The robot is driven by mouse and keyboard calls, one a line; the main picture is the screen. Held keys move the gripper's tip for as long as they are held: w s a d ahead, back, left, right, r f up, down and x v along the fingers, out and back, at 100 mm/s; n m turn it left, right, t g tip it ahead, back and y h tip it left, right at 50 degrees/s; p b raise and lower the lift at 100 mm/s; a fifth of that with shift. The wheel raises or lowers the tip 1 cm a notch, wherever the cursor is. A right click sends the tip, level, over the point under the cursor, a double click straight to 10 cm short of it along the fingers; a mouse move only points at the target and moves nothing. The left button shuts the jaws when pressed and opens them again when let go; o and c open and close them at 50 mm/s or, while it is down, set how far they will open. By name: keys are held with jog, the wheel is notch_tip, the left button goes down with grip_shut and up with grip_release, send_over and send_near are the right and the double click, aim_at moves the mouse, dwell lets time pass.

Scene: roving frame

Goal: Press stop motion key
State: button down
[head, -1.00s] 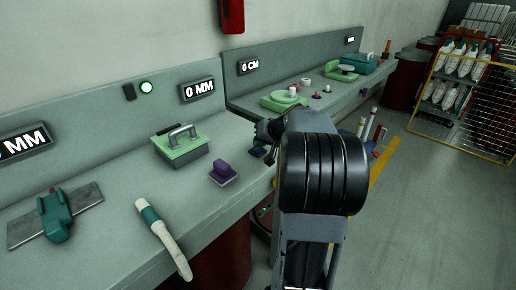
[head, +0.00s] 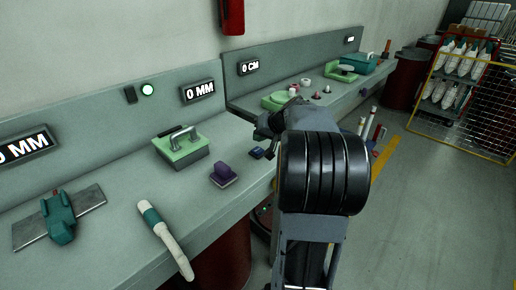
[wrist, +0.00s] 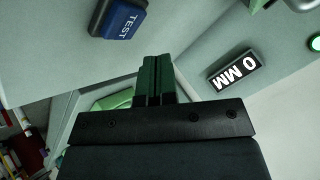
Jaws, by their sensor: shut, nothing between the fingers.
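No key marked as a stop shows in either view. A blue key (wrist: 118,18) lettered TEST sits at the upper left of the wrist view. In the head view my arm hides most of the gripper.
A green light (head: 147,89) and displays (head: 198,90) line the back panel. Floor at right is partly clear.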

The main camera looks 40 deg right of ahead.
aim_at(259, 149)
jog(key=shift+r+p, duration=0.8)
jog(key=shift+r, duration=0.85)
